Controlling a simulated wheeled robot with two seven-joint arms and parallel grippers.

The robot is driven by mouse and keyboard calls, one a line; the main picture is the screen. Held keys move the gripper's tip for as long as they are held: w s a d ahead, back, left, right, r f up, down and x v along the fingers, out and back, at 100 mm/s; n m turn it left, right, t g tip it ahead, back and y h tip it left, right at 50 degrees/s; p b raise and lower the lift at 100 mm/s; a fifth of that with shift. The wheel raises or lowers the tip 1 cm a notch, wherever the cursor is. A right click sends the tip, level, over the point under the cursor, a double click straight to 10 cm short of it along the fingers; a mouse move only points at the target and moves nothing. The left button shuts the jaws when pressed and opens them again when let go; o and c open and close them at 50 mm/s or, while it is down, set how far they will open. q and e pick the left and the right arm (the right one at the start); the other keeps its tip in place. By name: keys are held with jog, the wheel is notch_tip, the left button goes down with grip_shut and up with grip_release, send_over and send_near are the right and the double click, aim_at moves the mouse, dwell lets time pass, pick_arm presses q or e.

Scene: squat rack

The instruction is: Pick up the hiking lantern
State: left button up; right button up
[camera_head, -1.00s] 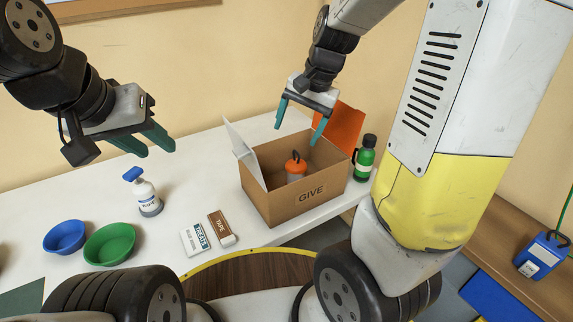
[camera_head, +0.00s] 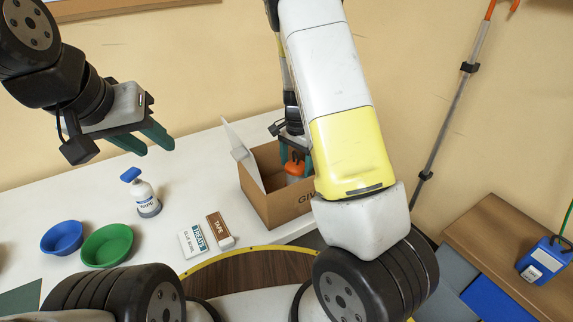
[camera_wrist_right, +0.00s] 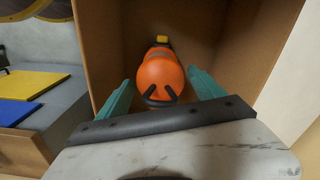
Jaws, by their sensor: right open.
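The hiking lantern (camera_head: 294,168), with an orange top and a dark handle, is inside the open cardboard box (camera_head: 277,208). In the right wrist view the lantern (camera_wrist_right: 160,75) lies between the two teal fingers of my right gripper (camera_wrist_right: 160,95), which is open. I cannot tell whether the fingers touch it. In the head view my right gripper (camera_head: 296,150) is down at the box opening, partly hidden by my right arm. My left gripper (camera_head: 150,142) is open and empty above the table at the left.
A spray bottle (camera_head: 146,195), a blue bowl (camera_head: 63,238), a green bowl (camera_head: 107,245) and small packages (camera_head: 219,230) stand on the white table (camera_head: 60,200). The box's left flap (camera_head: 243,156) stands up. My right arm hides the area right of the box.

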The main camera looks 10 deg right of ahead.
jog(key=shift+f, duration=1.45)
jog(key=c, duration=1.5)
